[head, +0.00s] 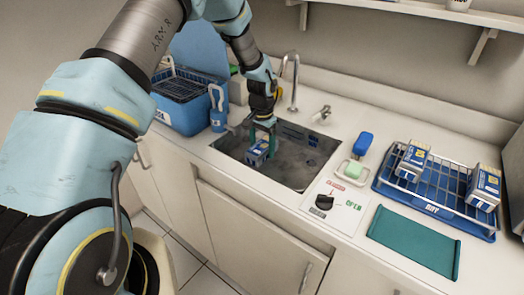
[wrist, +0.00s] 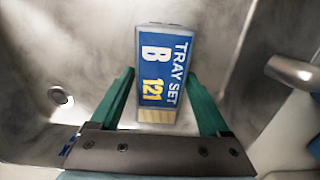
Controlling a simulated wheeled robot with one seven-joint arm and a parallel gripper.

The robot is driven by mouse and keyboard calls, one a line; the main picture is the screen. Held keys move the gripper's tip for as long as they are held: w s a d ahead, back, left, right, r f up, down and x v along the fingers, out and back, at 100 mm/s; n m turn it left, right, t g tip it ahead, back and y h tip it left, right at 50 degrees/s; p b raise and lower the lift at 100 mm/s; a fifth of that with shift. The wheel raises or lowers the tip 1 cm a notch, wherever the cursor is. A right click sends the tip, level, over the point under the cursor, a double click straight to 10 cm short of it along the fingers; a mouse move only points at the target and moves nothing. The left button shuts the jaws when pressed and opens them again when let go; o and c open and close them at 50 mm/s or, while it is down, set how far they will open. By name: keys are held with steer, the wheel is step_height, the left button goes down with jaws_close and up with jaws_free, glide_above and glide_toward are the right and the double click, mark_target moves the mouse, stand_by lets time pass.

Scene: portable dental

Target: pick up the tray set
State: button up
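A small blue-and-white box labelled "TRAY SET B 121" (wrist: 165,70) is between my gripper's fingers in the wrist view. In the head view this tray set (head: 257,153) is in the sink area, below my gripper (head: 264,130). The two green fingers (wrist: 161,76) stand on either side of the box, with their tips very close to its edges. I cannot tell whether they touch it. Whether the box rests on the sink floor or hangs just above it is also unclear.
The metal sink (head: 307,170) has a tall tap (head: 293,85) behind it. To the right are a soap dish (head: 351,171), a blue wire rack (head: 430,205) with similar boxes and a green mat (head: 413,240). A blue basket (head: 182,105) stands at left.

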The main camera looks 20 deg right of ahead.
steer(key=c, duration=1.2)
jaws_close()
steer(key=shift+r, duration=0.15)
